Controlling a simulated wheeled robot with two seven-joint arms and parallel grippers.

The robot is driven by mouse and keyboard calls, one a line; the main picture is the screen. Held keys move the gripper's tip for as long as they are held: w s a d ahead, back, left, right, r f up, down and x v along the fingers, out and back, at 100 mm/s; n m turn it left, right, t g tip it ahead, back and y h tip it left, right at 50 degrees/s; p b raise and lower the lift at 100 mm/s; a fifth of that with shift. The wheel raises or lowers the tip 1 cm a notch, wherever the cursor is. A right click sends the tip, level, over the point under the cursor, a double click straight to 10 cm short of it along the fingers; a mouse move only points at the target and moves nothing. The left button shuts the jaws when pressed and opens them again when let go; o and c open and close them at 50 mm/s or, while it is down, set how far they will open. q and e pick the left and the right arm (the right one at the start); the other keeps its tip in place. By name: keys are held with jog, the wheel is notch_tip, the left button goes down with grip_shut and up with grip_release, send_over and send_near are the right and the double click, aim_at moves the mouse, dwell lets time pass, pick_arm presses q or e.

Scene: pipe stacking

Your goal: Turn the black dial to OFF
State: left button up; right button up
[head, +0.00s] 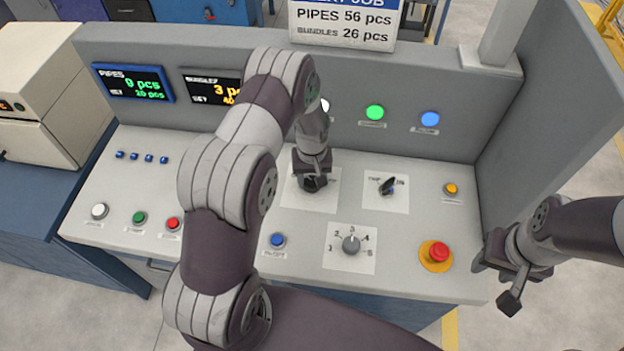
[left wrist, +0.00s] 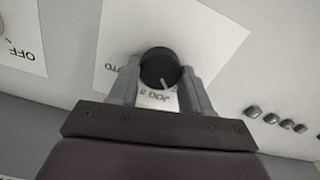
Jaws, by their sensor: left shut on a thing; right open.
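My left gripper (head: 313,180) is on a black round dial (left wrist: 159,66) on a white plate (head: 300,197). In the left wrist view its two fingers are shut on the dial's sides. A white mark on this dial points down and slightly right there, toward a partly hidden label. In the head view this dial is mostly hidden by the gripper. A second plate, right of it in the head view, carries a black lever-shaped dial (head: 388,186). The "OFF" label (left wrist: 18,54) is on that neighbouring plate. My right gripper (head: 498,280) is open and empty beyond the console's right edge.
A grey numbered knob (head: 351,244), a red emergency button (head: 437,252) and a blue button (head: 277,240) are nearer the console front. Small blue buttons (head: 142,157) are at the left. A grey back panel (head: 440,90) and right side wall bound the console.

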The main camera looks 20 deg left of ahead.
aim_at(312, 181)
pick_arm(q)
jog(key=shift+w+r+n+b, duration=0.1)
jog(key=shift+n+b, duration=0.15)
jog(key=shift+n, duration=0.5)
jog(key=shift+w+r+n+b, duration=0.1)
jog(key=shift+n+b, duration=0.1)
jog(key=shift+n, duration=0.55)
jog(key=o, duration=0.8)
jog(key=shift+c, duration=0.2)
jog(key=o, duration=0.3)
jog(key=shift+s, duration=0.15)
notch_tip(312, 181, up, 13)
jog(key=b, duration=0.3)
jog(key=shift+f, duration=0.2)
